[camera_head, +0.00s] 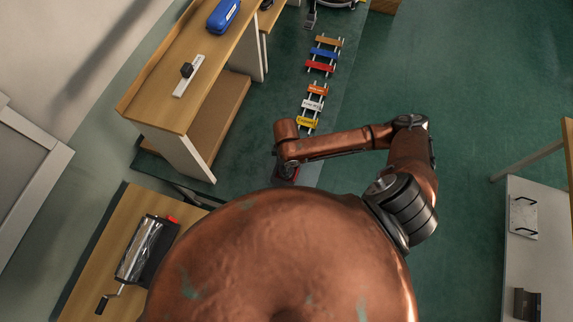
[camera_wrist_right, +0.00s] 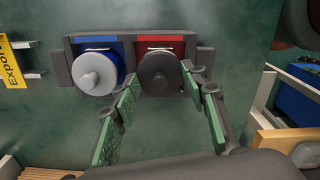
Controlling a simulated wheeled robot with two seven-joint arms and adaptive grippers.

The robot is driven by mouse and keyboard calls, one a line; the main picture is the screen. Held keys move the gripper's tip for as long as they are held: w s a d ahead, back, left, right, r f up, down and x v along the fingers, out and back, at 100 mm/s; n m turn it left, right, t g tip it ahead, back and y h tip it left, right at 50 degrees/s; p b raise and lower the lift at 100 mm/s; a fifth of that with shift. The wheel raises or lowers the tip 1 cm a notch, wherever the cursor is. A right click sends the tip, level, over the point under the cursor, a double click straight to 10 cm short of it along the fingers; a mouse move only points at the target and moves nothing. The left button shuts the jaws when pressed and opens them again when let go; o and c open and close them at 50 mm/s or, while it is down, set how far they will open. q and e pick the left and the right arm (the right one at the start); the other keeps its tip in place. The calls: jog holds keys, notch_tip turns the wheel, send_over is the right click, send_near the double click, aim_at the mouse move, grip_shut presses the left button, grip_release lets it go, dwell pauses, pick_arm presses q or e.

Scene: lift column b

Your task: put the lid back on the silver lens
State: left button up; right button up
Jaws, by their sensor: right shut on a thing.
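In the right wrist view, a dark two-bay holder (camera_wrist_right: 70,72) has a blue bay on the left and a red bay on the right. A silver-grey round piece with a knob (camera_wrist_right: 92,76) sits at the blue bay. A black round piece with a knob (camera_wrist_right: 160,72) is at the red bay. My right gripper (camera_wrist_right: 159,78), with green finger pads, is shut on the black piece, one fingertip at each side. Whether either piece is a lid or a lens is unclear. In the head view my right gripper is mostly hidden below my arm. My left gripper is not in view.
In the head view, a wooden bench (camera_head: 160,90) with a blue case (camera_head: 223,15) stands at upper left. A crank machine (camera_head: 147,250) sits lower left. Ladder-like rails with coloured signs (camera_head: 315,103) lie beyond my arm. Green floor is open at upper right.

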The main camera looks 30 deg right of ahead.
jog(key=shift+c, duration=0.2)
dwell(0.3)
grip_shut()
jog(key=shift+p, duration=0.3)
jog(key=shift+p, duration=0.3)
jog(key=shift+o, duration=0.5)
grip_release()
jog(key=shift+o, duration=0.6)
jog(key=o, duration=0.3)
jog(key=shift+o, duration=0.2)
